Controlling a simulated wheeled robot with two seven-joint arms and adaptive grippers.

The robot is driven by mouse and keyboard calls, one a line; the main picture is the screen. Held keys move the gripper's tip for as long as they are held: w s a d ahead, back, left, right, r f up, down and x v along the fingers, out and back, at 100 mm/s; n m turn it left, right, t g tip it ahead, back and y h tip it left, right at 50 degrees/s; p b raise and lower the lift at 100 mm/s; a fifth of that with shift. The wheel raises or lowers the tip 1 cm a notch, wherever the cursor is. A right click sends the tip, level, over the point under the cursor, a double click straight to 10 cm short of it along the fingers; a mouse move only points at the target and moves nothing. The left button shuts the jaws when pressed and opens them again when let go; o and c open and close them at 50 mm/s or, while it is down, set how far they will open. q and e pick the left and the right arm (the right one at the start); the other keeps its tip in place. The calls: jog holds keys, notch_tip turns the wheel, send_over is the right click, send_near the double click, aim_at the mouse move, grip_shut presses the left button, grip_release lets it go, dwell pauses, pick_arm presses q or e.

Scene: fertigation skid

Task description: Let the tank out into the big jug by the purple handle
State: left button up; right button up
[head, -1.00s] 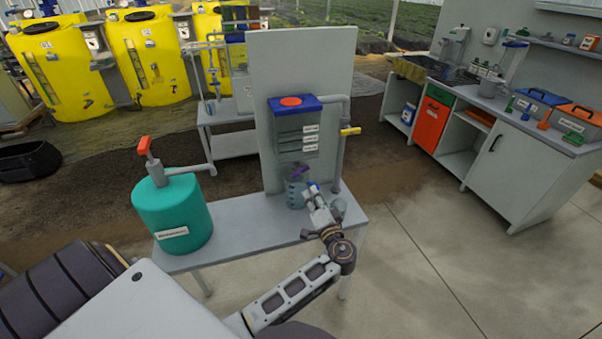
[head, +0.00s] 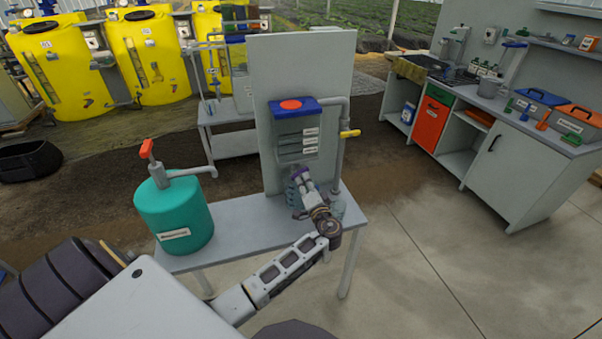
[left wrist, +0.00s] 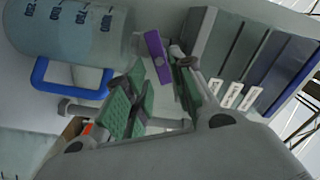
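The tank (head: 292,135) with a blue lid and orange cap is mounted on an upright grey panel. The clear jug (head: 291,196) stands under it on the bench, partly hidden by my left gripper. In the left wrist view the jug (left wrist: 70,30) shows scale marks and a blue handle. The purple handle (left wrist: 157,56) is near my left fingertips, between their lines. My left gripper (left wrist: 160,78) is open, with green pads apart; I cannot tell if either touches the handle. In the head view this gripper (head: 297,178) is in front of the jug and tank bottom. My right gripper is not in view.
A green drum (head: 174,212) with an orange-handled pump stands at the bench's left. A pipe with a yellow handle (head: 349,134) runs down beside the tank. A small clear vessel (head: 338,207) stands at the bench's right, behind my arm. Some bench top (head: 243,234) is clear.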

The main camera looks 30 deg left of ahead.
aim_at(301, 171)
pick_arm(q)
jog(key=shift+p+x, duration=0.5)
jog(key=shift+x, duration=2.25)
grip_shut()
